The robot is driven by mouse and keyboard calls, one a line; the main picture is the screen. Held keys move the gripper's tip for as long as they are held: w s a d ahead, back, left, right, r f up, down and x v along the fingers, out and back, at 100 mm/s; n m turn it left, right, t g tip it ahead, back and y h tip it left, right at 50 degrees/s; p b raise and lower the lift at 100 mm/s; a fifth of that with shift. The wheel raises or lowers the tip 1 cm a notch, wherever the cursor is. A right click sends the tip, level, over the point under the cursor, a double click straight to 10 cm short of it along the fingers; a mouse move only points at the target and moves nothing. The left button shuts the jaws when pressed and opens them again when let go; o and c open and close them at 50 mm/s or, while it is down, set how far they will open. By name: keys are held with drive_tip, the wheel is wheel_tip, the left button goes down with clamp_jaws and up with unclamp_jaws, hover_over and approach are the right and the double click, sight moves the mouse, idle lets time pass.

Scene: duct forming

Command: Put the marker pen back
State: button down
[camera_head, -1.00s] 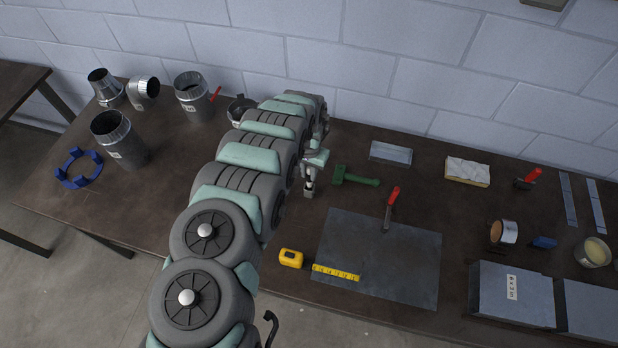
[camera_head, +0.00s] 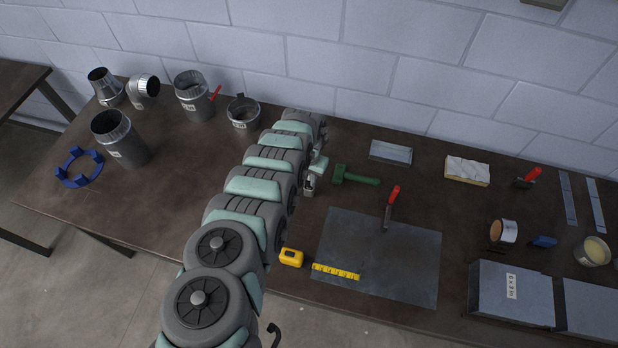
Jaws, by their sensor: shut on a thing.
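My gripper (camera_head: 310,184) shows only in part, just right of my arm and left of the green mallet. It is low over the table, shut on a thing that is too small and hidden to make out. I cannot pick out the marker pen anywhere; my arm covers part of the table. A metal collar or pot (camera_head: 243,112) stands upright at the back, left of my arm.
A metal sheet (camera_head: 405,258) lies right of my gripper, with a red-handled tool (camera_head: 391,205) and yellow tape measure (camera_head: 291,257) by it. The green mallet (camera_head: 352,176) is close. Duct pieces (camera_head: 122,140) stand left; grey boxes (camera_head: 505,292) stand front right.

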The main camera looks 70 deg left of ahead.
sight(309, 174)
drive_tip(key=shift+f, duration=0.2)
drive_tip(key=c, duration=1.3)
unclamp_jaws()
drive_tip(key=shift+r, duration=1.9)
drive_tip(key=shift+r+b, duration=0.7)
drive_tip(key=shift+r, duration=3.6)
